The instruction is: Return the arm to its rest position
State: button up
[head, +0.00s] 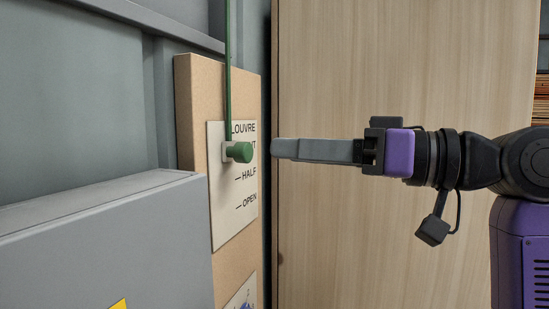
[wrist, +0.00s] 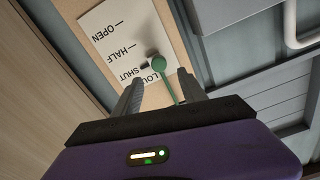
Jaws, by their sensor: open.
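My gripper (head: 274,149) points left, level, in the head view, with its fingertips a little right of a green knob (head: 239,152). The knob sits on a thin green rod (head: 228,70) in front of a white label plate (head: 232,205) reading louvre, half and open. In the wrist view my gripper (wrist: 160,88) has its two grey fingers apart, with nothing held between them. The green knob (wrist: 158,64) shows beyond the fingertips, between the two fingers and apart from them.
A grey box (head: 110,240) with a yellow sticker juts out at the lower left. The label is on a tan board (head: 190,120). A tall wooden panel (head: 400,60) stands behind my arm. A pale pipe (wrist: 291,25) runs at the wrist view's upper right.

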jog(key=shift+s+d, duration=0.25)
jog(key=shift+d, duration=0.3)
jog(key=w+d+r+m+t, duration=0.3)
jog(key=w+d+m+t, duration=0.25)
jog(key=t, duration=0.35)
jog(key=s+d+f+m+t+h, duration=0.25)
jog(key=d+f+h, duration=0.2)
jog(key=f, duration=0.45)
jog(key=s+d+f+m+t+h, duration=0.1)
jog(key=d+f+m+t+h, duration=0.1)
jog(key=d+f+m+h, duration=0.5)
jog(key=s+d+f+t+h, duration=0.1)
jog(key=f+t+h, duration=0.25)
jog(key=f, duration=0.75)
jog(key=s+f+n+g, duration=0.1)
jog(key=s+f+g, duration=0.1)
jog(key=s+f, duration=0.6)
jog(key=s+f+n+g+h, duration=0.1)
jog(key=s+f+g, duration=0.2)
jog(key=s+f, duration=0.5)
jog(key=s+a+f+n+g+h, duration=0.1)
jog(key=s+f+g, duration=0.2)
jog(key=s, duration=1.9)
notch_tip(320, 180, down, 5)
jog(key=shift+s+n, duration=0.15)
jog(key=shift+n, duration=0.15)
